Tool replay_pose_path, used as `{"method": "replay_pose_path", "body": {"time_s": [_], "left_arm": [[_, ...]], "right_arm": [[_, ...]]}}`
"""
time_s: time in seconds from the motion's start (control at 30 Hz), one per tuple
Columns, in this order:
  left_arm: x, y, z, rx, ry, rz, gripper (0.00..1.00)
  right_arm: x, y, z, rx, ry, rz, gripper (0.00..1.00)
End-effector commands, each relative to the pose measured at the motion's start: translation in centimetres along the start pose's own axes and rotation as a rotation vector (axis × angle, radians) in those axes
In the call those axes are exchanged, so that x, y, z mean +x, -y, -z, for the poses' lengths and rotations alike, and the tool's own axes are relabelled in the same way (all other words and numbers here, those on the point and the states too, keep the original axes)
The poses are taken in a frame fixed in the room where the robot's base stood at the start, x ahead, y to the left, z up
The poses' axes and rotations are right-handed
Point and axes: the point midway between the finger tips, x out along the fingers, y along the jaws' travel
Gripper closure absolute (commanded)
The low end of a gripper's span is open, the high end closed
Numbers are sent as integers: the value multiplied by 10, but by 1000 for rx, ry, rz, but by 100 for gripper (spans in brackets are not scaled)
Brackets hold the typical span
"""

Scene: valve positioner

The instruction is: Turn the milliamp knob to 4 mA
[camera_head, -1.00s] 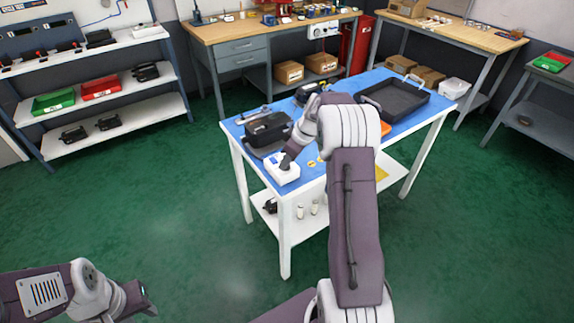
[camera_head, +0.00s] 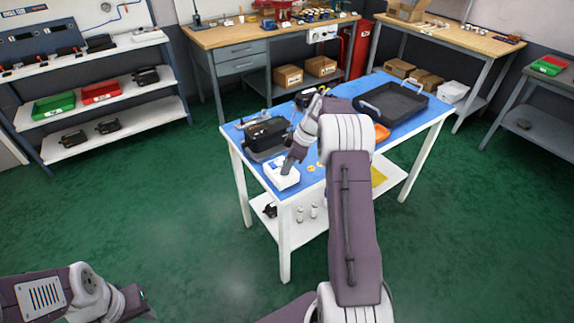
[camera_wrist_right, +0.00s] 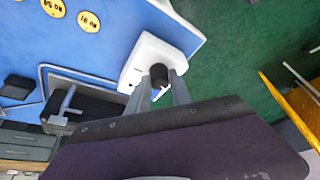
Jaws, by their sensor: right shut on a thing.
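A small white box (camera_head: 281,177) sits at the near left corner of the blue-topped table. In the right wrist view the white box (camera_wrist_right: 150,55) carries a round black knob (camera_wrist_right: 159,73). My right gripper (camera_wrist_right: 162,85) is shut on this knob, one finger on each side. In the head view my right gripper (camera_head: 288,166) reaches down onto the box and hides the knob. Knob markings and its pointer are not readable. My left arm's end (camera_head: 132,302) is at the lower left, away from the table; its fingers are not clear.
On the blue table (camera_head: 250,182) a black device (camera_head: 266,134) stands behind the box and a dark tray (camera_head: 396,104) lies at the far right. Yellow round tags (camera_wrist_right: 89,21) lie beside the box. Shelves (camera_head: 110,122) stand at the left; the green floor in front is clear.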

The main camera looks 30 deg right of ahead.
Motion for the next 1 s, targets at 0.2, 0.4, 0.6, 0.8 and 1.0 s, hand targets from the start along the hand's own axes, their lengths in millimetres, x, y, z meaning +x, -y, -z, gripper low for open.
{"method": "replay_pose_path", "body": {"time_s": [0.2,0.4,0.6,0.8,1.0], "left_arm": [[0,0,0,0,0,0,64],[0,0,0,0,0,0,64],[-1,0,0,0,0,0,64],[-6,0,1,0,0,0,64],[-10,0,1,0,0,0,64]], "right_arm": [[1,1,-1,1,2,4,58],[1,1,0,1,1,2,53],[-8,0,0,1,0,-1,53],[-53,-1,1,0,-1,-3,53],[-84,0,0,1,1,0,53]]}}
